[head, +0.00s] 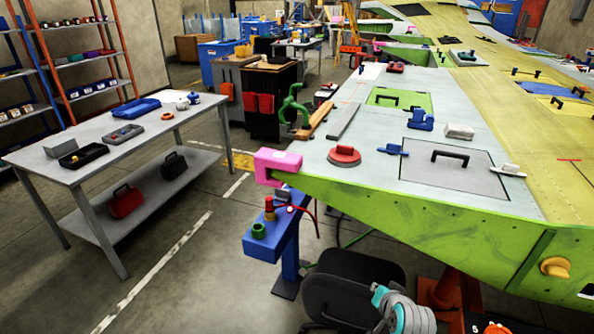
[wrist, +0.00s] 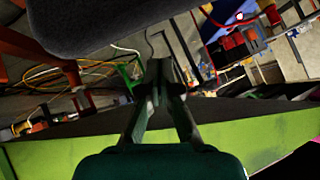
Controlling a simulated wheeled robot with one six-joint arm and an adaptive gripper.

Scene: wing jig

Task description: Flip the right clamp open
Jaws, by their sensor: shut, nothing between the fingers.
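The right clamp (head: 508,170) is a small pale bar across the right edge of a grey panel (head: 480,178) on the wing's upper face. It looks low and flat, but is too small to tell its exact lever position. A blue clamp (head: 391,149) sits across the panel's left edge. A black handle (head: 450,156) stands on the panel between them. My gripper (wrist: 160,75) is shut and empty in the wrist view, with the wing's green edge (wrist: 250,140) behind it. Neither clamp shows in the wrist view. My fingers do not show in the head view.
A pink clamp (head: 276,164) grips the wing's near left corner. A red round tool (head: 344,156), a blue tool (head: 420,120) and a white block (head: 459,131) stand on the wing near the panel. A dark seat (head: 345,285) stands below the wing's edge.

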